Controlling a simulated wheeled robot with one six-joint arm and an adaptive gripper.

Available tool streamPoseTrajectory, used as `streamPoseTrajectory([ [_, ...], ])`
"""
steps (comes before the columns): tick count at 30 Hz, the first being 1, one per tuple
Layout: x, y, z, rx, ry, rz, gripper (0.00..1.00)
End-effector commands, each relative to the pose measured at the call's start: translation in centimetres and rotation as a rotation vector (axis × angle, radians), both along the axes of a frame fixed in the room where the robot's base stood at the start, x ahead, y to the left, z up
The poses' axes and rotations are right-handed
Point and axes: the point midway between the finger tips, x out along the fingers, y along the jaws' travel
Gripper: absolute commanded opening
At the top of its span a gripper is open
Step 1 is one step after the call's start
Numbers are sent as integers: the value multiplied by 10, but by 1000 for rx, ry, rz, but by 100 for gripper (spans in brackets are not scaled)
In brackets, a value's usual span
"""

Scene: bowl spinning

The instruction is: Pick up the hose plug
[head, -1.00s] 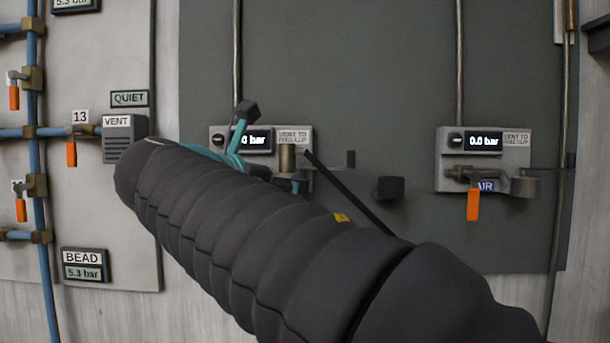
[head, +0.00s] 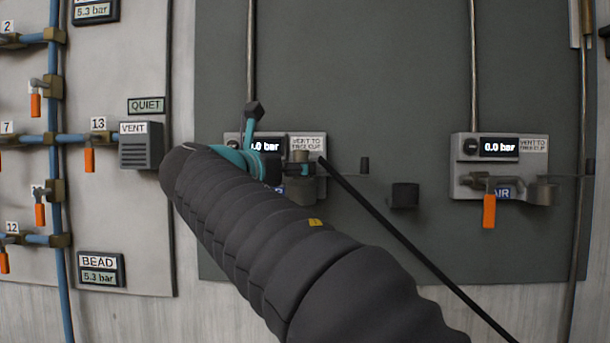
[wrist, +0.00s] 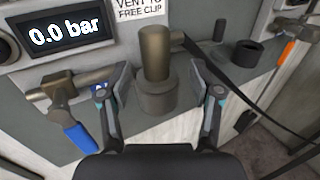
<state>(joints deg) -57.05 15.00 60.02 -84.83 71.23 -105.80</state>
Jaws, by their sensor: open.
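The hose plug (wrist: 155,55) is a brass-brown upright cylinder standing in a grey round holder (wrist: 157,100) in the wrist view. A flat black hose runs from it to the right. In the head view the plug (head: 300,156) shows small in front of the left panel unit. My gripper (wrist: 162,80) is open, with one finger on each side of the plug and holder. A gap shows on both sides in the wrist view. In the head view my gripper (head: 279,141) is partly hidden behind my own dark sleeved arm.
A display reading 0.0 bar (wrist: 52,33) and a blue-handled valve (wrist: 72,128) are left of my gripper. An empty dark cup (wrist: 243,53) is to the right. The hose (head: 420,255) slants down right in the head view. An orange-handled air valve (head: 489,210) stands further right.

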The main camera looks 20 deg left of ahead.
Motion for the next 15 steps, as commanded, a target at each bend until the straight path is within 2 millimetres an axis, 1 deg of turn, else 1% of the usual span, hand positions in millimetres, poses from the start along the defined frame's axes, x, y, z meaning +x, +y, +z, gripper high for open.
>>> streamPoseTrajectory([
  [3, 18, -1, -2, -2, 1, -3, 64],
  [7, 35, -3, -2, 0, 1, -3, 64],
  [10, 43, -5, -2, 0, 1, -2, 64],
  [15, 46, -6, -2, 0, 0, 0, 64],
])
